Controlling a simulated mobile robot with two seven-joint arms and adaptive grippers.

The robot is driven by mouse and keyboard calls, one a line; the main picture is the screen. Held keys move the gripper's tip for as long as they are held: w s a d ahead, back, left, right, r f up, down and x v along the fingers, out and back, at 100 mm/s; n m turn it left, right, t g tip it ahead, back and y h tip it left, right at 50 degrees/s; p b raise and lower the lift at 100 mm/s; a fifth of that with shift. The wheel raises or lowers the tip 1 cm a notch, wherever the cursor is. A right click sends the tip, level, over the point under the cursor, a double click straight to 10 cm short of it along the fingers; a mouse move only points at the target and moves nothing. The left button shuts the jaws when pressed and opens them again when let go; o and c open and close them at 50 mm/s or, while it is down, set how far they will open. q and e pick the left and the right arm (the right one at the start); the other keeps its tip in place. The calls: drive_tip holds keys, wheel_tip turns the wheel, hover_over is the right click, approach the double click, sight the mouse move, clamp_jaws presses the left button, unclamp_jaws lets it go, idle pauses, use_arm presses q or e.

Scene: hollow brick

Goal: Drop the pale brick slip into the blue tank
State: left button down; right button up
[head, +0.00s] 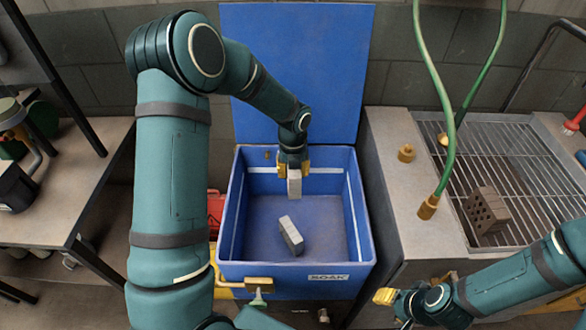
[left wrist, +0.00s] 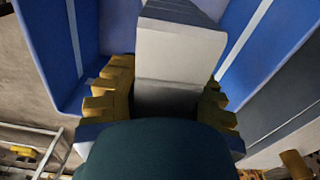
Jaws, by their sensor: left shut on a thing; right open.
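The blue tank (head: 350,253), marked SOAK, stands open in the middle of the head view, its lid upright behind it. My left gripper (head: 293,165) reaches down over the tank and is shut on the pale brick slip (head: 294,186), which hangs upright inside the tank's outline. In the left wrist view the pale slip (left wrist: 180,55) sits between the yellow fingers, with blue tank walls on both sides. A grey brick piece (head: 291,235) lies on the tank floor below. My right gripper (head: 385,297) is open and empty, outside the tank to the right.
A brick with holes (head: 487,212) rests on the metal rack (head: 535,185) at the right. A green hose (head: 440,100) with a brass nozzle hangs above the counter there. A workbench (head: 85,185) is on the left. The tank floor around the grey piece is clear.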

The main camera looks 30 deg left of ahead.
use_arm(q)
drive_tip(key=shift+f+b, duration=0.75)
drive_tip(key=shift+f, duration=0.6)
drive_tip(key=c, duration=0.6)
unclamp_jaws()
wheel_tip(320, 180, up, 12)
drive_tip(key=shift+r, duration=0.1)
